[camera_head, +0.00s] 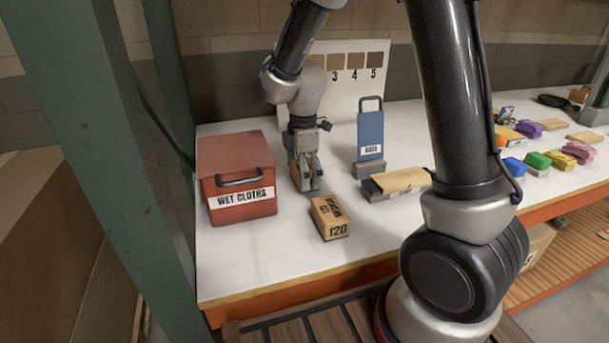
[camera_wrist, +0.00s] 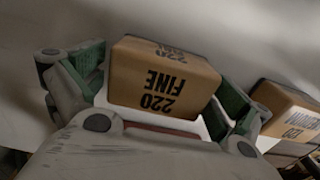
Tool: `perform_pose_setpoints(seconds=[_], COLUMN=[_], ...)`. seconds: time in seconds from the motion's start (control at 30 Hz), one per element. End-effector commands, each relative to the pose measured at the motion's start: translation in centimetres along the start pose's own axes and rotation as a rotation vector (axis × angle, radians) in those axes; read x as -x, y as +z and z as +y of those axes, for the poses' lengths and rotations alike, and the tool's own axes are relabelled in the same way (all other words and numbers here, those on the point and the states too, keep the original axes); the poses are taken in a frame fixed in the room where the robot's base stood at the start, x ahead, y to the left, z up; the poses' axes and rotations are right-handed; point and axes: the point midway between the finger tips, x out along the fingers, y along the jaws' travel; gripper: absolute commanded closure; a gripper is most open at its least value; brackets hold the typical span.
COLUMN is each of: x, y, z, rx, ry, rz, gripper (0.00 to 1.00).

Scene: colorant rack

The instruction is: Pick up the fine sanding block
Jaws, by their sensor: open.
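The fine sanding block (camera_wrist: 160,85) is a tan block marked "220 FINE" in the wrist view. It sits between the two fingers of my gripper (camera_wrist: 158,88), one finger on each side. The fingers are open around it, and I cannot tell whether either pad touches it. In the head view my gripper (camera_head: 305,174) points down at the white table, between the red box and the blue block. There the fine block is mostly hidden by my gripper.
A tan block marked "120" (camera_head: 330,218) stands close in front of my gripper. A red "WET CLOTHS" box (camera_head: 238,172) is to its left. A blue handled holder (camera_head: 370,140) and a wood-topped grey block (camera_head: 395,183) are to the right. The front left tabletop (camera_head: 260,258) is clear.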

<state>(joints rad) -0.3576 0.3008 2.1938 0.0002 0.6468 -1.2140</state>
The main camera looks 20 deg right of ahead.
Motion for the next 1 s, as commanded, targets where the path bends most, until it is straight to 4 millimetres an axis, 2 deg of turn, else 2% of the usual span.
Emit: perform_pose_setpoints(seconds=[0.1, 0.3, 0.37, 0.7, 0.77, 1.0], x=[0.0, 0.0, 0.0, 0.7, 1.4, 6.6], y=[0.0, 0.0, 0.0, 0.0, 0.0, 0.0], z=[0.0, 0.0, 0.0, 0.1, 0.1, 0.1], rx=[0.000, 0.000, 0.000, -0.001, 0.000, -0.001], ry=[0.000, 0.000, 0.000, 0.002, 0.003, 0.006], rz=[0.000, 0.000, 0.000, 0.001, 0.001, 0.002], gripper=[0.00, 0.36, 0.44, 0.44, 0.44, 0.44])
